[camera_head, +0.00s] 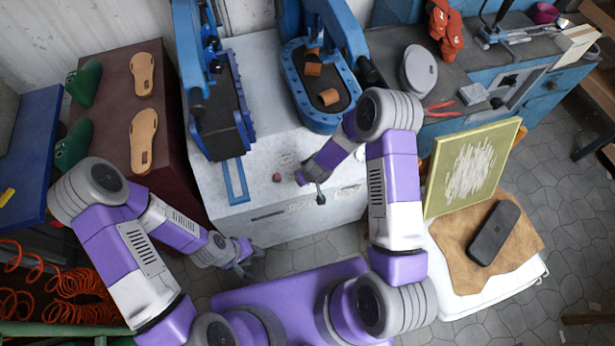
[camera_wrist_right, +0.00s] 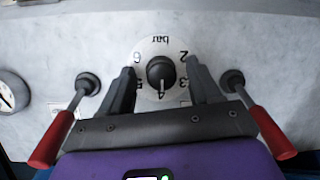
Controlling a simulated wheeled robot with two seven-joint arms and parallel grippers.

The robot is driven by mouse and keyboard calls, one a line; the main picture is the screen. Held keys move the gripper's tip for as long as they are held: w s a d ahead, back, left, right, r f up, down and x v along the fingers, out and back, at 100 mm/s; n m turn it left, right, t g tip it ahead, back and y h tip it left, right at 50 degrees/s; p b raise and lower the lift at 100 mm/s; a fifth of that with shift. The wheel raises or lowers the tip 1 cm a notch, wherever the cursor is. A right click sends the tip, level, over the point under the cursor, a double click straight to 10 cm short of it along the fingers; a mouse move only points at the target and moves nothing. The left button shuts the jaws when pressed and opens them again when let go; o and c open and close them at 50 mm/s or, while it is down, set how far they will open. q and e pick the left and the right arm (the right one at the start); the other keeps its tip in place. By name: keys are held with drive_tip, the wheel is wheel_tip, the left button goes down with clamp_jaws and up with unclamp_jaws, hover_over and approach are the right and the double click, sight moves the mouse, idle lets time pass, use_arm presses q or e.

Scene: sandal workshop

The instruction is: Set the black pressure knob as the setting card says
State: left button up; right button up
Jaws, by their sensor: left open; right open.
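The black pressure knob (camera_wrist_right: 160,72) sits on a round white dial (camera_wrist_right: 152,46) on the grey machine front in the right wrist view. The dial reads upside down, with "bar" at top, 6 upper left and 2 upper right. A pale mark shows at the knob's lower side, near what looks like 4. My right gripper (camera_wrist_right: 159,68) is open, one finger on each side of the knob; contact is not clear. In the head view my right gripper (camera_head: 312,188) is at the machine front and hides the knob. My left gripper (camera_head: 245,262) is open and empty. I cannot identify or read the setting card.
Two red-handled levers (camera_wrist_right: 50,140) (camera_wrist_right: 272,132) flank the knob. A gauge (camera_wrist_right: 12,92) is at the left edge. Blue presses (camera_head: 320,90) stand on the grey machine (camera_head: 235,200). A white stand (camera_head: 490,295) with a leather piece is at right.

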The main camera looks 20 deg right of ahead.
drive_tip(key=c, duration=1)
